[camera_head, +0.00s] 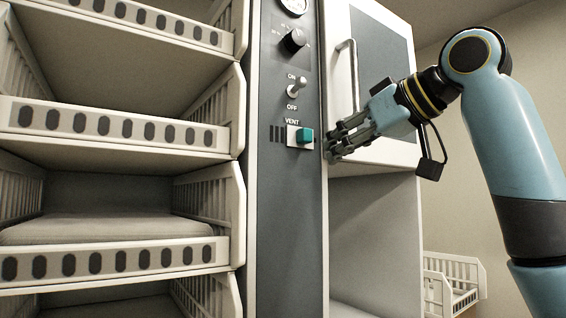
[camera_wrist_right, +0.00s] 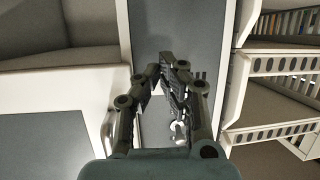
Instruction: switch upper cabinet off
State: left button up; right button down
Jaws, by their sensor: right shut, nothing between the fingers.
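The toggle switch (camera_head: 298,86) is on the grey control panel (camera_head: 283,220), between the words ON and OFF. Its lever points up, toward ON. In the right wrist view, a shiny switch lever (camera_wrist_right: 178,128) shows between the finger links, partly hidden by them. The upper cabinet (camera_head: 375,90) is to the right of the panel, with its door closed. My right gripper (camera_head: 333,147) is shut and empty, right of the VENT button and below the switch. Its shut fingertips (camera_wrist_right: 168,60) also show in the wrist view. My left gripper is not in view.
The teal VENT button (camera_head: 305,136) sits just below the switch, close to my right fingers. A black dial (camera_head: 295,40) is above it. The door handle (camera_head: 348,75) stands out beside the panel. Shelves with white slotted fronts (camera_head: 110,125) fill the left.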

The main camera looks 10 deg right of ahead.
aim_at(299, 85)
jog(key=s+r+n+t+y+b, duration=0.1)
jog(key=s+r, duration=0.6)
jog(key=r, duration=0.8)
jog(key=n+t, duration=0.1)
jog(key=t, duration=0.1)
jog(key=shift+a+r+t+y, duration=0.25)
jog(key=shift+a+t+y, duration=0.05)
jog(key=shift+a+t, duration=0.1)
jog(key=shift+a, duration=0.1)
jog(key=shift+w, duration=0.2)
jog(key=p+x, duration=0.3)
jog(key=x, duration=0.5)
jog(key=shift+r, duration=0.1)
jog(key=shift+p+x, duration=0.35)
jog(key=shift+x, duration=0.45)
